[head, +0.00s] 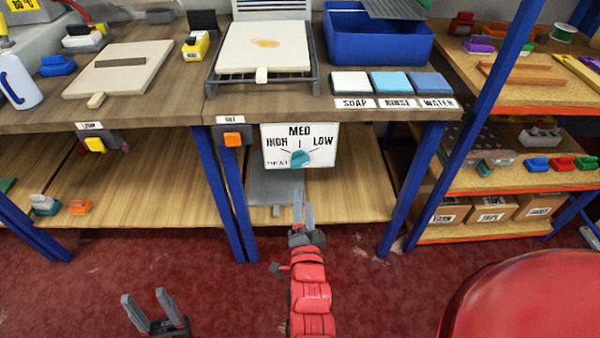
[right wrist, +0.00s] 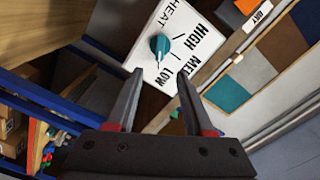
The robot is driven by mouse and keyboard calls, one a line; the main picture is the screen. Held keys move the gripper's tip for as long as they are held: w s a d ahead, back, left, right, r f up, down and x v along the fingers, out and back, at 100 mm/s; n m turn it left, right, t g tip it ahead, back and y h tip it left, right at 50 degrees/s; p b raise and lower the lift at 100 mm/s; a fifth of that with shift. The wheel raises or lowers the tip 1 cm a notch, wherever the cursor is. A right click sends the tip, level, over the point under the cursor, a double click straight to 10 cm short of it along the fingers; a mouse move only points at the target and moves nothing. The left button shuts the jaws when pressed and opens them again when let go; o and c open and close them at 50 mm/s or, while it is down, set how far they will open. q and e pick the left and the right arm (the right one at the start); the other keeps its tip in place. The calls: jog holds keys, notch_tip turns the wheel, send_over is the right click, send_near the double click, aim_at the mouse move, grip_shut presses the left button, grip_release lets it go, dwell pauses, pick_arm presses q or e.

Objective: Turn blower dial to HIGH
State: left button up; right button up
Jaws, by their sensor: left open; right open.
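The blower dial is a teal knob (head: 300,158) on a white panel (head: 275,158) at the front of the bench. The panel reads HIGH at left, MED at top, LOW at right and HEAT at lower left. In the right wrist view the knob (right wrist: 160,43) lies beyond the fingertips, with the panel (right wrist: 195,20) tilted. My left gripper (head: 143,296) is open and empty, low at left.
An orange switch (head: 233,138) labelled DRY sits left of the panel. A yellow switch (head: 95,144) is further left. Blue bench legs (head: 215,190) stand on both sides. A red rounded object (head: 530,305) is at lower right.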

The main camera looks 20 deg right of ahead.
aim_at(301, 165)
jog(key=b+x, duration=0.1)
jog(key=x, duration=1.1)
jog(key=shift+w+d+f+b, duration=0.1)
jog(key=shift+w+b, duration=0.25)
grip_shut()
